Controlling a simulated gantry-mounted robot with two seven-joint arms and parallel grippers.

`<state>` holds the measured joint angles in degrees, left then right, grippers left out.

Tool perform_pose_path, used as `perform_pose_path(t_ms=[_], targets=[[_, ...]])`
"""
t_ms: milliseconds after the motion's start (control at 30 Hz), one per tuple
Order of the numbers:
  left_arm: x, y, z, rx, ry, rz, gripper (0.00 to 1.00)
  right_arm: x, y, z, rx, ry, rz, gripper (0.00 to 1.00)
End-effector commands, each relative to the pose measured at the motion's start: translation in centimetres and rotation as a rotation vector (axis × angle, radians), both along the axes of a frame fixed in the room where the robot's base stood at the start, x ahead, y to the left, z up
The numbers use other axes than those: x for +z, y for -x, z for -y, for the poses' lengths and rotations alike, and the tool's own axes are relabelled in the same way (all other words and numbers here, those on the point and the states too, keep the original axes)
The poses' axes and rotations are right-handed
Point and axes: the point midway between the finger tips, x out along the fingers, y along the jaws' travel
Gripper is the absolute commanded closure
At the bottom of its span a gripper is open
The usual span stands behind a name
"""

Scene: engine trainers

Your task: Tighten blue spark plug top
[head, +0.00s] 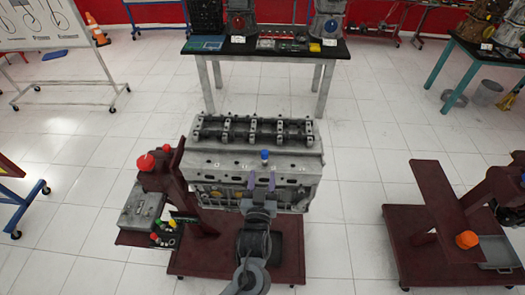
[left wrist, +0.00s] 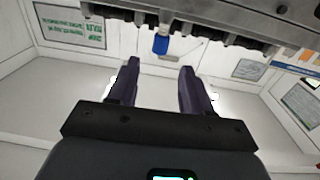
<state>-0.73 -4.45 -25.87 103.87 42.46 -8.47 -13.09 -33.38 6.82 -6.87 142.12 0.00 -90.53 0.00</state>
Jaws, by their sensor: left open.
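The blue spark plug top (head: 265,155) stands up from the near side of the grey engine block (head: 225,165). In the left wrist view the blue top (left wrist: 161,45) shows ahead of and between my fingers, with a gap to them. My left gripper (head: 261,180) is open and empty, with its two purple fingers just in front of and below the blue top in the head view. It also shows in the left wrist view (left wrist: 157,75). My right gripper is not seen.
The engine sits on a dark red wheeled stand (head: 190,262), with a grey box (head: 142,207) at its left. Another dark red stand (head: 405,250) is at the right. A table (head: 260,50) with parts stands behind. White tiled floor lies clear between them.

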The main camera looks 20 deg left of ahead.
Motion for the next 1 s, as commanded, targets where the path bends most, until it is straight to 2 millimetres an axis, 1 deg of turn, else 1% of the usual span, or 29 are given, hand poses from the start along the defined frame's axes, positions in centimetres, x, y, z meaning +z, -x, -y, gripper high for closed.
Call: perform_pose_path(t_ms=[400,600,767,1000], targets=[[0.2,-6.2,-1.8,-0.001,-0.008,0.001,0.51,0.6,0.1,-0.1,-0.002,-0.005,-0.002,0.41],[0.1,-8.4,-2.4,-0.002,-0.006,0.0,0.51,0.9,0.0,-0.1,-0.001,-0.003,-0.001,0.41],[0.0,-9.3,-2.7,-0.002,-0.005,0.001,0.51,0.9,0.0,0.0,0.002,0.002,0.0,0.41],[0.0,-9.4,-2.8,-0.002,-0.005,0.001,0.51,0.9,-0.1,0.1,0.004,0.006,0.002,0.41]])
